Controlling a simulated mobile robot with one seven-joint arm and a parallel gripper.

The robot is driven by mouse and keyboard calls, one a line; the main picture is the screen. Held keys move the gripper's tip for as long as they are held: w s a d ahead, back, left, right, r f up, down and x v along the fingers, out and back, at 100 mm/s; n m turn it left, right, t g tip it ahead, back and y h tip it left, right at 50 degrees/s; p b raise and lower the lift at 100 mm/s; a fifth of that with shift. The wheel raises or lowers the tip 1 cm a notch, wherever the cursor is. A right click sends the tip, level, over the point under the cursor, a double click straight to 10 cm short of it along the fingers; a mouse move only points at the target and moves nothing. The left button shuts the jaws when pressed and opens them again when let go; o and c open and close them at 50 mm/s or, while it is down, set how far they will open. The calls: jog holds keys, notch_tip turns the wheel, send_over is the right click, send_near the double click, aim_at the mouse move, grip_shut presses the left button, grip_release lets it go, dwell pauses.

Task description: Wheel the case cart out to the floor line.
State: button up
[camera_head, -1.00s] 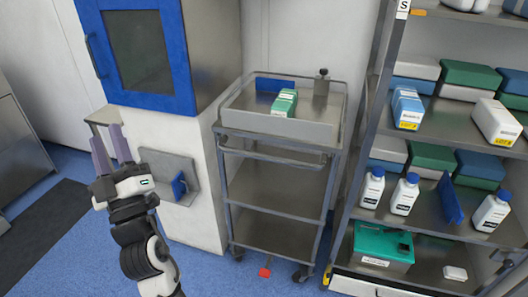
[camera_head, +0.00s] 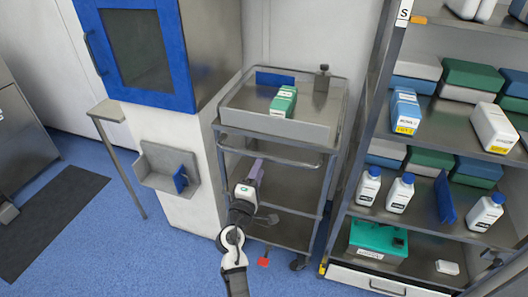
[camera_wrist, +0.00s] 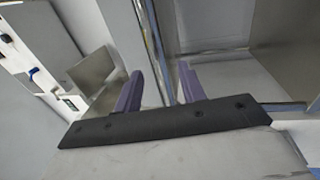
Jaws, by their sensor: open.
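The case cart (camera_head: 290,188) is a grey steel trolley with a raised top tray and lower shelves, standing between the white-and-blue cabinet and the shelf rack. A push handle (camera_head: 268,152) runs across its front below the top. A green-and-white box (camera_head: 284,101) lies on the top tray. My gripper (camera_head: 256,170) is open, with purple fingers, in front of the cart below the handle and apart from it as far as I can tell. In the wrist view its two fingers (camera_wrist: 160,88) are spread with nothing between them. No floor line is clearly visible.
A red pedal (camera_head: 264,262) sits low at the cart's front. The rack (camera_head: 352,185) stands close on the right, the cabinet (camera_head: 190,130) close on the left, with a grey wall bin (camera_head: 160,168). Blue floor is open at the front left, beside a dark mat (camera_head: 52,220).

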aim_at(264, 156)
jog(key=p+x, duration=0.1)
jog(key=x, duration=0.5)
jog(key=shift+w, duration=0.15)
grip_shut()
